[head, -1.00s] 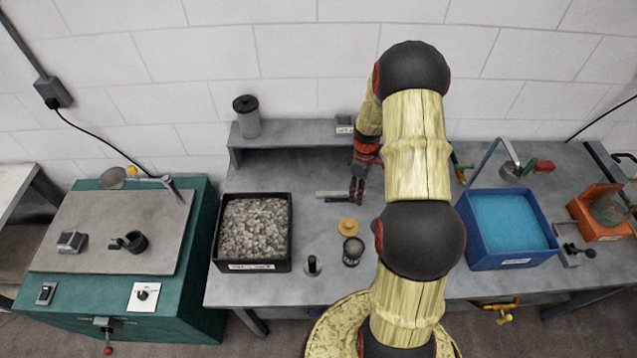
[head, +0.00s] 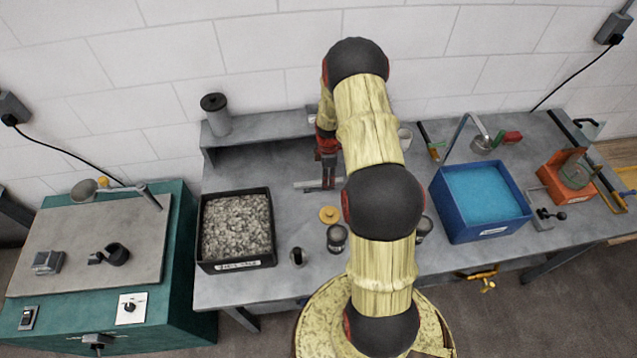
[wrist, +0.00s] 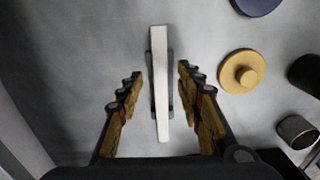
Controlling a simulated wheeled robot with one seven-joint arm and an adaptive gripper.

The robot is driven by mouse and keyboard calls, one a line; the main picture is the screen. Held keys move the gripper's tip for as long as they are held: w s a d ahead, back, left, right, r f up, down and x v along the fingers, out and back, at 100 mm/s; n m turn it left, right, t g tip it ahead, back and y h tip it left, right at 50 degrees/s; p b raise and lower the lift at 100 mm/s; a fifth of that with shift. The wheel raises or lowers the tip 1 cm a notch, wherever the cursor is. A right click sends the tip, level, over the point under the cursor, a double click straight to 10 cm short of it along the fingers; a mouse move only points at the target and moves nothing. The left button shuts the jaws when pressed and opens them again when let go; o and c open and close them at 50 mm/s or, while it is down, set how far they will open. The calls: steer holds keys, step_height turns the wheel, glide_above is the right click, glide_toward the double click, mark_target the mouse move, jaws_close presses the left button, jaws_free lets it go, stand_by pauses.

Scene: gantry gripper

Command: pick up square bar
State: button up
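The square bar (wrist: 160,85) is a long, pale grey bar. In the wrist view it stretches up and down the middle, with a dark piece or shadow under its middle part. In the head view the bar (head: 305,185) lies near the back of the grey bench, and my gripper covers part of it. My gripper (wrist: 160,72) is open, with one finger on each side of the bar and a clear gap on both sides. In the head view my gripper (head: 328,180) points down at the bar. Its exact height above the bench cannot be told.
A yellow knobbed disc (head: 329,214) and a dark cup (head: 337,238) stand in front of the bar. A black tray of gravel (head: 198,235) is to the left, a blue box (head: 484,229) to the right. A raised shelf (head: 255,128) runs along the back.

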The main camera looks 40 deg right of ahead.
steer(key=shift+f, duration=0.55)
steer(key=shift+c, duration=0.3)
jaws_close()
